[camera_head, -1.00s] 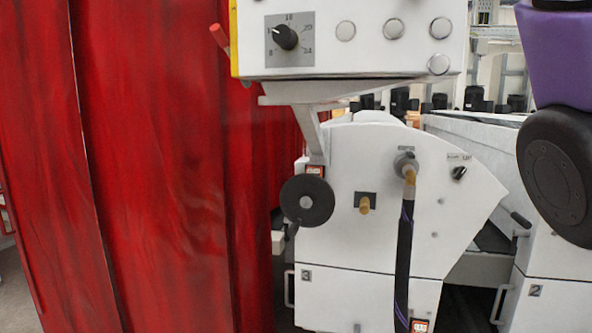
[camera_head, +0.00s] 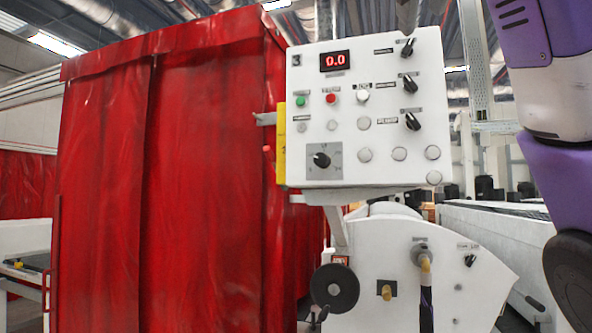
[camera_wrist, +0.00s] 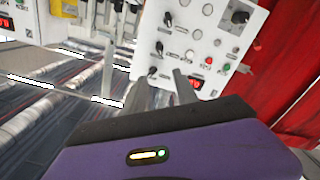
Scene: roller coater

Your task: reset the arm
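My purple arm (camera_head: 565,160) shows at the right edge of the head view, bent, with a black round joint at the bottom. Past the fingertips, the white control panel (camera_wrist: 212,30) appears rotated. In the head view the same panel (camera_head: 350,110) is upright, with a red display reading 0.0, several black knobs and several buttons. I cannot tell the exact distance between fingers and panel.
A tall red curtain (camera_head: 200,170) stands left of the panel. Below the panel is a white machine body (camera_head: 400,265) with a black handwheel (camera_head: 335,288) and a hose fitting (camera_head: 424,262). A white machine (camera_head: 500,235) stands behind at the right. A table (camera_head: 25,270) is at far left.

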